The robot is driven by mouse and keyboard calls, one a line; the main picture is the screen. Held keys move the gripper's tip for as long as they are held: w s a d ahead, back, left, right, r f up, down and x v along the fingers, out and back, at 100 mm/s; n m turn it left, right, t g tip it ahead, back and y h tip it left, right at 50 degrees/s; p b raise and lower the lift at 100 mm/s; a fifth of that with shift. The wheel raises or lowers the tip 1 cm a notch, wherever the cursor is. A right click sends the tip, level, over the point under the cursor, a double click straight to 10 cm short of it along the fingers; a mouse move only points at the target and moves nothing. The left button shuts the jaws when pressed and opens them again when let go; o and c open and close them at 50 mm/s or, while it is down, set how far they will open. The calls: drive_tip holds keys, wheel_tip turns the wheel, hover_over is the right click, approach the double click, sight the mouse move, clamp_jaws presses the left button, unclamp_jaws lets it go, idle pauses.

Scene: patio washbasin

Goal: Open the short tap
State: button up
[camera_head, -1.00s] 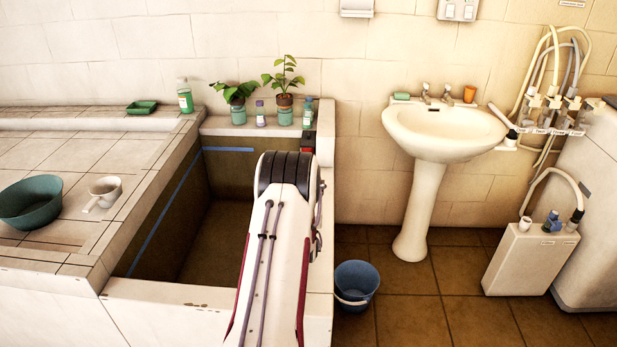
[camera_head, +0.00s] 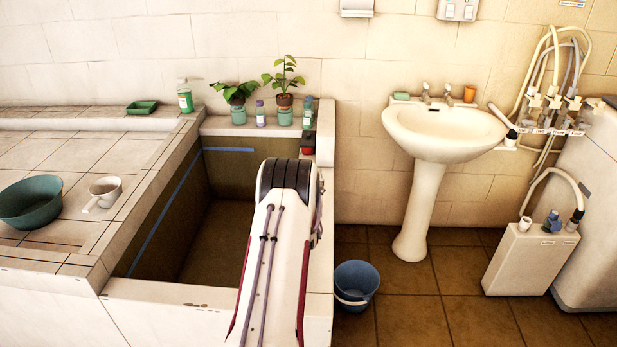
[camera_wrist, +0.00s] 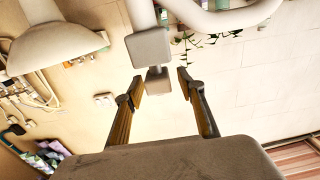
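Two small metal taps (camera_head: 436,93) stand at the back of the pedestal washbasin (camera_head: 420,131); I cannot tell which is the short one. Several fittings with hoses (camera_head: 556,105) sit on the wall at right. My gripper (camera_wrist: 160,82) shows in the wrist view with its two brown fingers apart and nothing held. A small pale block (camera_wrist: 158,81) shows between the fingertips, below a larger block on a pale stem (camera_wrist: 146,46). I cannot tell what these blocks belong to, or whether the fingers touch them. My arm hides the gripper in the head view.
A sunken tub (camera_head: 213,240) lies left of and beneath my arm. Potted plants (camera_head: 284,84) and bottles stand on its back ledge. A blue bucket (camera_head: 356,284) stands on the floor by the tub.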

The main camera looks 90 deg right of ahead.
clamp_jaws()
drive_tip(key=shift+n+t, duration=0.9)
drive_tip(key=shift+t, duration=0.5)
drive_tip(key=shift+s+n+t+y, duration=0.1)
drive_tip(key=shift+n+t+y, duration=0.7)
drive_tip(key=shift+n+t, duration=1.1)
drive_tip(key=shift+n+t+y, duration=0.8)
drive_tip(key=shift+t+y, duration=0.1)
drive_tip(key=shift+t, duration=1.1)
drive_tip(key=shift+n+t+y, duration=1.7)
drive_tip(key=shift+t+y, duration=0.2)
unclamp_jaws()
